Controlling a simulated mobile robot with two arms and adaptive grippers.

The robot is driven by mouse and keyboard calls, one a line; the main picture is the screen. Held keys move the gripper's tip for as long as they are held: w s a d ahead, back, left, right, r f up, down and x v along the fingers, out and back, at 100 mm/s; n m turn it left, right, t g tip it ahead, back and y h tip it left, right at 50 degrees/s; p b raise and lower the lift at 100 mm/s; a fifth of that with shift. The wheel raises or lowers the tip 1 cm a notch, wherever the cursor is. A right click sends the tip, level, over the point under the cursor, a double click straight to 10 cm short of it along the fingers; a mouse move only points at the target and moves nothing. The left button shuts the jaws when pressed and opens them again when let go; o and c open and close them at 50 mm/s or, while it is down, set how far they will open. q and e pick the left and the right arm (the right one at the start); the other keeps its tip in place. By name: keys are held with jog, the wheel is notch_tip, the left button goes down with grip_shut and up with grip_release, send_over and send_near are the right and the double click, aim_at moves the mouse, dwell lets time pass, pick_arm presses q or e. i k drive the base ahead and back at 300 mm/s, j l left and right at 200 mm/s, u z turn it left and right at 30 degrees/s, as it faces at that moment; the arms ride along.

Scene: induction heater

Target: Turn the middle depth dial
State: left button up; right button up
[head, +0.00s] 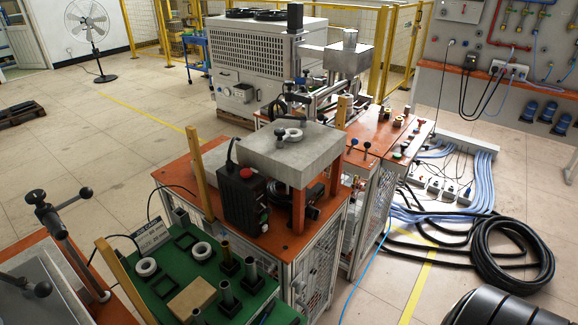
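No part labelled as a depth dial can be made out at this size, so I cannot tell which one is the middle dial. Small round knobs (398,121) sit on the orange top of the rear bench. Small dark-topped levers (366,146) stand along its near right edge. A black control box (243,198) with a red button (246,172) stands on the orange bench (282,240) in front; its face is partly turned away. Neither of my grippers is in view.
A green tabletop (215,265) with rings and posts is at the lower left. Black levers (45,205) rise at the far left. A thick black hose coil (510,250) and blue cables (470,175) lie on the floor at right. Open floor (120,145) is at the left.

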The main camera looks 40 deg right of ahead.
aim_at(312, 212)
jog(key=z, duration=1.4)
